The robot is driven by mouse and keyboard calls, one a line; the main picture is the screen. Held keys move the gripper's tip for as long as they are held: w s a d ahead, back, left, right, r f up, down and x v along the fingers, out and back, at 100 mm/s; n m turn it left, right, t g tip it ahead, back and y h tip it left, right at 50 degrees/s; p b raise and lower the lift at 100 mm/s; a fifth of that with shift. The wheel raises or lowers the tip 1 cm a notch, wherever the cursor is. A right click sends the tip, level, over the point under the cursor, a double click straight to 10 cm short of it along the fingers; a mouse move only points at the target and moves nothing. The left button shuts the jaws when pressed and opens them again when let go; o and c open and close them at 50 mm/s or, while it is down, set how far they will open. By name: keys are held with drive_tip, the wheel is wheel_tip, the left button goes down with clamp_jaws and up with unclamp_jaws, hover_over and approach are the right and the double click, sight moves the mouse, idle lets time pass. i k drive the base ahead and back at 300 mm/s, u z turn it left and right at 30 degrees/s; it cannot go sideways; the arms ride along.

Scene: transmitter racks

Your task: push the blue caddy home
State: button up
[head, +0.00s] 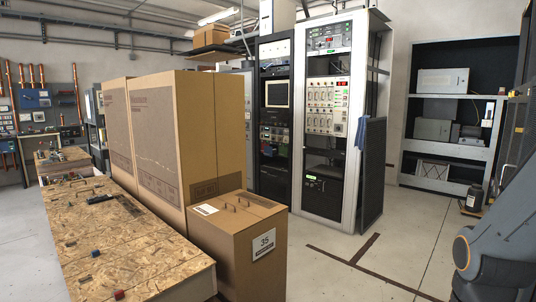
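I cannot make out a blue caddy for certain in the head view. A grey arm link of mine fills the lower right edge of the picture. My gripper is out of the picture, so its state and what it might hold are hidden.
Tall cardboard boxes (160,140) and a lower box labelled 35 (235,245) stand beside the bench. Behind are open equipment racks (328,110), with a dark panel (371,175) leaning on them. A shelf unit (450,140) stands at the back right. The floor (400,240) before it is mostly clear.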

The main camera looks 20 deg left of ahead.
sight(268, 150)
drive_tip(key=u, duration=0.35)
drive_tip(key=i, duration=2.75)
drive_tip(key=z, duration=0.4)
drive_tip(key=i, duration=3.4)
drive_tip(key=u, duration=2.1)
drive_tip(key=i, duration=1.65)
